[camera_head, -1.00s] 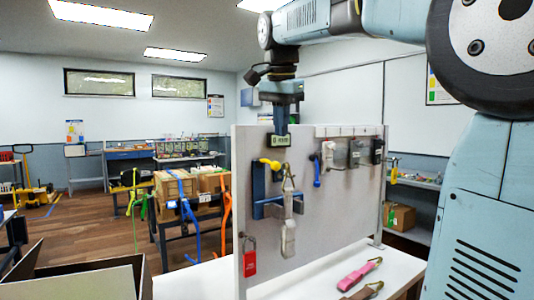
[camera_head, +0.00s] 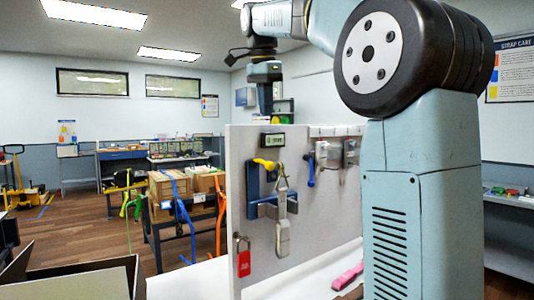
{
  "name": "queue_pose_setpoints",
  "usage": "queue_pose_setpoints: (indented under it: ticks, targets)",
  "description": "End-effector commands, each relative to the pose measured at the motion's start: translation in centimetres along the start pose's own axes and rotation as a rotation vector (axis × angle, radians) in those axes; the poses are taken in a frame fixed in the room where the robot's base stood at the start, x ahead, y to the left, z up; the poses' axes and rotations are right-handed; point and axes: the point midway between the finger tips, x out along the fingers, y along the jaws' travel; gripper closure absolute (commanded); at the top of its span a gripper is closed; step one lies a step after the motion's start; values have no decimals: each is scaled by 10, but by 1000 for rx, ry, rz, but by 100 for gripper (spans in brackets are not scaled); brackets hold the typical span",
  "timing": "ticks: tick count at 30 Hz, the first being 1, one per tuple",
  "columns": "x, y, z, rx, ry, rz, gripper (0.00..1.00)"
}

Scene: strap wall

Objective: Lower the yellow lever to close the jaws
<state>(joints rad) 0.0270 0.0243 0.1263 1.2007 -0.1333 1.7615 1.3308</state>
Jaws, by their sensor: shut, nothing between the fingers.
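The yellow lever (camera_head: 264,162) shows at the top of a blue clamp fixture (camera_head: 253,188) on the grey upright board. It points roughly sideways to the right. A grey strap with a metal ring (camera_head: 283,196) hangs beside the fixture and crosses in front of its lower blue bar. The gap between the jaws is too small to make out. My gripper (camera_head: 265,108) points down near the board's top edge, above the lever and apart from it. It is shut and looks empty; its tips are small and dark.
The board (camera_head: 310,240) also carries a small display (camera_head: 272,141), a blue-handled tool (camera_head: 311,170), grey buckles (camera_head: 328,153) and a red tag (camera_head: 243,258). A pink strap (camera_head: 348,275) lies on the white table. An open box (camera_head: 70,280) stands front left. My arm covers the board's right side.

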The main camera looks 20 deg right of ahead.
Motion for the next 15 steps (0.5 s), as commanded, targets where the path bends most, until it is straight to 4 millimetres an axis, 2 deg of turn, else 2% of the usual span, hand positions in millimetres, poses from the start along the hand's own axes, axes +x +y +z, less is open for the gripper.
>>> queue_pose_setpoints:
  ticks: [15]
  targets:
    - [87,1,0,0,0,2,100]
